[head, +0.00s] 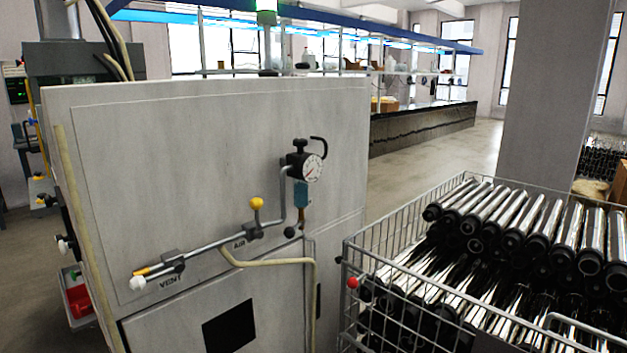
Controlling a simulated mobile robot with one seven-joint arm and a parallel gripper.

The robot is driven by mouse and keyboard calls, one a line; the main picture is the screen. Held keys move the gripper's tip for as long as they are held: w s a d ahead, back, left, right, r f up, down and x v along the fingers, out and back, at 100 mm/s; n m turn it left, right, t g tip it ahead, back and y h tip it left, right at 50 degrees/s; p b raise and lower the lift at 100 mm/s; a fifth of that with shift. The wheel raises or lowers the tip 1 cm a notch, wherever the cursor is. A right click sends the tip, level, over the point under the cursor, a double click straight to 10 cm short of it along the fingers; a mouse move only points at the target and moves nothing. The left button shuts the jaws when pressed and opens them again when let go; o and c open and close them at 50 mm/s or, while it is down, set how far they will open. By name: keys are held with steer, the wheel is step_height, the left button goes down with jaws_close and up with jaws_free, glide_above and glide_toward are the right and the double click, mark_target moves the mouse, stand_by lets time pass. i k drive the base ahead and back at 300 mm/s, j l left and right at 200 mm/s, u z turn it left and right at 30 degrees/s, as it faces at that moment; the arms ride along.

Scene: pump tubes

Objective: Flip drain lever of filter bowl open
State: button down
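The filter bowl (301,194) is a small blue translucent cup on the front panel of a grey-white cabinet. It hangs under a black regulator with a round white gauge (312,168). Below the bowl is a short brownish stem. A black ball (290,232) sits at the lower left of this stem and looks like the end of the drain lever. The lever's arm is too small to make out clearly, so I cannot tell its exact angle. My gripper is not in view.
A grey pipe runs down-left from the regulator, with a yellow-ball lever (256,203) at AIR and a white knob (137,283) at VENT. A wire basket (395,235) of shiny tubes stands close at the right. A red ball (352,282) shows near its corner. Open floor lies behind.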

mark_target(289, 233)
steer(key=i+j+z, duration=0.1)
steer(key=j, duration=0.25)
steer(key=i+j+z, duration=0.1)
steer(key=j, duration=0.3)
steer(key=i+j+z, duration=0.1)
steer(key=j, duration=0.25)
steer(key=i, duration=0.1)
